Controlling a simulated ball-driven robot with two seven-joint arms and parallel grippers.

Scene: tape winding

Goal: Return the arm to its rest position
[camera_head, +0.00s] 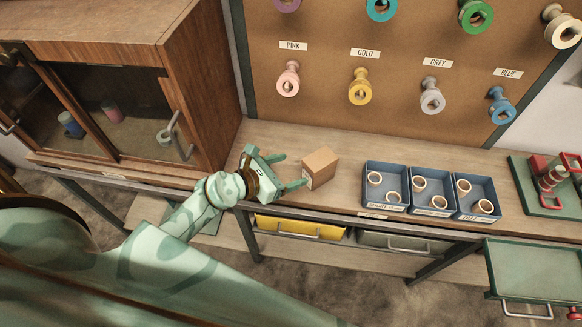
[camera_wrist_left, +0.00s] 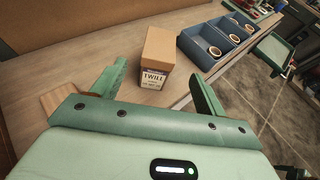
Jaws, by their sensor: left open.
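My left gripper (camera_head: 291,171) is open and empty above the wooden bench, its arm reaching in from the left. Its two green fingers also show apart in the left wrist view (camera_wrist_left: 157,90). A small brown cardboard box (camera_head: 320,167) stands on the bench just beyond the fingertips. In the left wrist view the box (camera_wrist_left: 157,48) has a label reading TWILL and shows between the fingers but farther away. My right gripper is in neither view.
Blue trays (camera_head: 386,187) with cream rings stand right of the box. A wooden cabinet (camera_head: 180,60) with sliding glass doors stands at left. Colored spools hang on the pegboard (camera_head: 330,65). A green drawer (camera_head: 530,270) stands open at lower right. A red-handled device (camera_head: 552,180) is at far right.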

